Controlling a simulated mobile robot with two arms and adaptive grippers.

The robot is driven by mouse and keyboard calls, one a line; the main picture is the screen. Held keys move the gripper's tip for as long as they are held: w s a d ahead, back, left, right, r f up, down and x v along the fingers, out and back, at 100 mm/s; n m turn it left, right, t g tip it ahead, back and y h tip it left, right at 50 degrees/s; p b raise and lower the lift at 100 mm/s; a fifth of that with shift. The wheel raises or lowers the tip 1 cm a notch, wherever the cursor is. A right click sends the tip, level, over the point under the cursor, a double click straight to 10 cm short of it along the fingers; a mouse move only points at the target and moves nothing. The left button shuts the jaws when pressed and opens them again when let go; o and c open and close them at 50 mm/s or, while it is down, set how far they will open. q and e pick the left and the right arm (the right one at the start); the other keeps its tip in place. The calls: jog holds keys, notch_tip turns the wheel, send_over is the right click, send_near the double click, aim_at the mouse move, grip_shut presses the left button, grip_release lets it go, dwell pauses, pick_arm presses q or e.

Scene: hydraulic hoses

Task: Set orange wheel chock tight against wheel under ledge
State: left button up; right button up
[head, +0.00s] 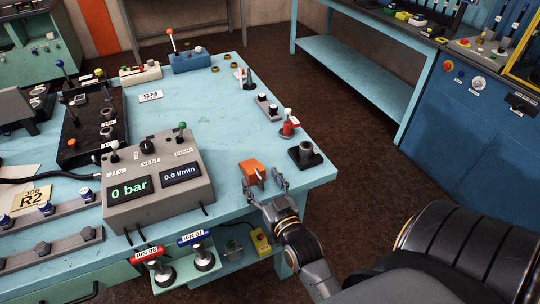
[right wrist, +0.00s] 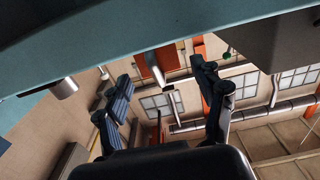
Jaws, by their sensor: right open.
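The orange wheel chock (head: 251,170) sits near the front right corner of the blue bench top. My right gripper (head: 265,182) is open at the bench's front edge, its fingers close to the chock. In the right wrist view the open fingers (right wrist: 160,74) have an orange piece (right wrist: 166,57) and a silver cylinder (right wrist: 154,68) showing between them. I cannot tell whether the fingers touch the chock. I cannot make out a wheel or a ledge with certainty. My left gripper is not in view.
A grey control box (head: 158,188) with displays stands left of the chock. A black block with a grey cylinder (head: 305,153) and a red-based part (head: 289,124) stand right and behind. Red and blue handled parts (head: 155,262) are below the front edge. The bench's middle is clear.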

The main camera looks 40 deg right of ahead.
jog(key=p+v, duration=0.1)
jog(key=v, duration=0.5)
jog(key=s+a+f+n+g+y, duration=0.1)
jog(key=a+f+g+y, duration=0.15)
jog(key=f, duration=0.75)
jog(key=s+a+f+n+g+y, duration=0.15)
jog(key=a+f, duration=0.25)
jog(key=f, duration=0.5)
jog(key=s+a+f+g, duration=0.1)
jog(key=s+f+g, duration=0.3)
jog(key=s+f, duration=0.4)
jog(key=s+a+f+n+g+y, duration=0.1)
jog(key=s+f, duration=0.6)
jog(key=f, duration=0.8)
jog(key=a+g, duration=0.1)
jog(key=g, duration=0.1)
jog(key=shift+s+a+f+g, duration=0.2)
jog(key=shift+s+f+g, duration=0.05)
jog(key=shift+s+g, duration=0.15)
jog(key=shift+o, duration=0.5)
jog(key=s+d+f+n+g, duration=0.1)
jog(key=s+d+f+g, duration=0.1)
jog(key=s, duration=0.5)
jog(key=s+d+f+g, duration=0.2)
jog(key=s+f, duration=0.2)
jog(key=s, duration=0.3)
jog(key=shift+f+n+g+h, duration=0.3)
jog(key=shift+n, duration=0.05)
jog(key=shift+s+d, duration=0.15)
